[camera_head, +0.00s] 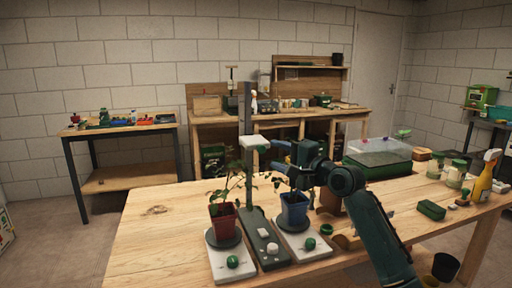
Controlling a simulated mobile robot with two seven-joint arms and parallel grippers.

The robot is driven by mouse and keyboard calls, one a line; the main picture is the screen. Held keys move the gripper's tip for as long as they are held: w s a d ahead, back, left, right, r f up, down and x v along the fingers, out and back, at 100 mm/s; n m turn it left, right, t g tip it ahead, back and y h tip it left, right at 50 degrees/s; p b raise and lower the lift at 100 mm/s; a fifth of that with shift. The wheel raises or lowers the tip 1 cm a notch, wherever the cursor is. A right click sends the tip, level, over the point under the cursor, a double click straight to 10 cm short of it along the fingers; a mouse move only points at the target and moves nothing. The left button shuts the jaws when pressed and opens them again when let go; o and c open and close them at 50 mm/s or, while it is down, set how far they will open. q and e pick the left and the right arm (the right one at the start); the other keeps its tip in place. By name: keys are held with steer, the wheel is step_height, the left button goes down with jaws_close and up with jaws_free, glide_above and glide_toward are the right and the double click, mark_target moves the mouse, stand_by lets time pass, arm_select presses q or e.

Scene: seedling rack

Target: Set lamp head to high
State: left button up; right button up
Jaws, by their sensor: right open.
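A dark upright post (246,105) rises from a dark base (262,242) on the wooden table. The lamp head (254,141), a small white block, sits partway up the post, above the plants. My right gripper (279,156) is just right of the lamp head, at about its height, with its fingers pointing left. It is open, and nothing shows between its fingers. I cannot tell whether a fingertip touches the lamp head. My left gripper is not in view.
A seedling in a red pot (223,221) stands left of the base; one in a blue pot (294,209) stands right, under my right gripper. A clear-lidded tray (378,165), jars (456,176) and a spray bottle (485,178) stand farther right. The table's left part is clear.

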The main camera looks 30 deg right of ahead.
mark_target(263, 150)
steer(key=w, duration=0.3)
steer(key=w+a, duration=0.1)
steer(key=w, duration=0.4)
steer(key=shift+w+a, duration=0.2)
steer(key=shift+w, duration=0.1)
steer(key=shift+c, duration=0.5)
jaws_close()
